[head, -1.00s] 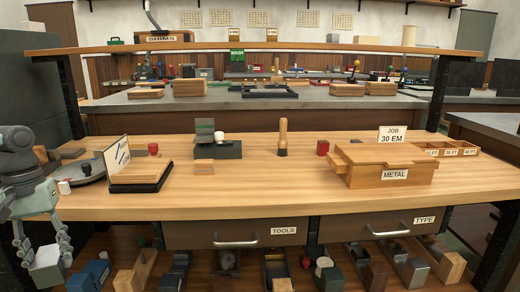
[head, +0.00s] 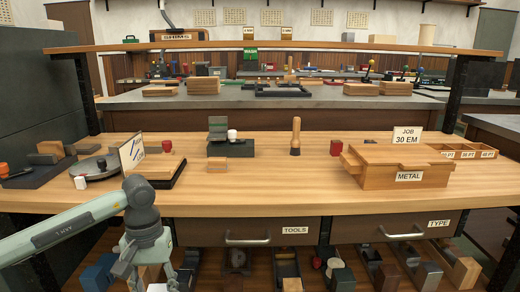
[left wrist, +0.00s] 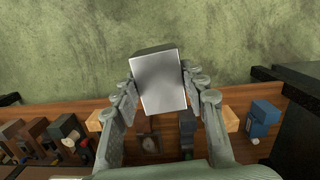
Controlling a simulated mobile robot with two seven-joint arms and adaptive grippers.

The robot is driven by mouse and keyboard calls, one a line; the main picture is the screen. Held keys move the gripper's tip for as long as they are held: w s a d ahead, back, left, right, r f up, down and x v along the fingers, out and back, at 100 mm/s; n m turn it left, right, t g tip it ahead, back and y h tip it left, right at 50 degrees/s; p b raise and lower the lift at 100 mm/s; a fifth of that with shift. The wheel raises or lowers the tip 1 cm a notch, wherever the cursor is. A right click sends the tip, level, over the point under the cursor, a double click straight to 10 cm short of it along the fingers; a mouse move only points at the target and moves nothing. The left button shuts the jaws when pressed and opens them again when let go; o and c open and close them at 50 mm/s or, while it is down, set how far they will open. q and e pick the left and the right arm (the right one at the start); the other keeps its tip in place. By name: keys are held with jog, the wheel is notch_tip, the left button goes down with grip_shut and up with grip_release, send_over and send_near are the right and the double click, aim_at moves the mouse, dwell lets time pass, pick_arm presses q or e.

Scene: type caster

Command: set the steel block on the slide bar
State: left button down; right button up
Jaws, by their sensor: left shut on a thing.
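The steel block (left wrist: 161,84) is a bright grey box in the left wrist view. My left gripper (left wrist: 157,88) is shut on it, with fingers at both sides. In the head view my left gripper (head: 150,262) hangs in front of the bench's front edge, below the top. The block's pale end (head: 157,287) shows there at the picture's bottom edge, mostly cut off. I cannot tell for sure which part is the slide bar; a long dark base (head: 38,178) with grey blocks lies at the bench's left end. My right gripper is not in view.
On the bench top stand a round dark plate (head: 98,172), a sign (head: 132,152) by a wooden stack, a dark device (head: 230,148), a wooden-handled tool (head: 296,136) and the METAL box (head: 405,178). The lower shelf holds several blocks. The front middle of the bench top is clear.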

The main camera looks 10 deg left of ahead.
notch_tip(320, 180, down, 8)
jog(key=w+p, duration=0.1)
jog(key=p, duration=0.2)
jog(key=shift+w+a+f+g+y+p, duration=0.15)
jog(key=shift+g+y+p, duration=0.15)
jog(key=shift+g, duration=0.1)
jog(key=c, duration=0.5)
pick_arm(q)
jog(key=w+d+r+m, duration=0.3)
jog(key=d+r, duration=0.5)
jog(key=d, duration=0.3)
jog(key=shift+w+d+r+m, duration=0.15)
jog(key=shift+w+d+m, duration=0.25)
jog(key=shift+w, duration=0.25)
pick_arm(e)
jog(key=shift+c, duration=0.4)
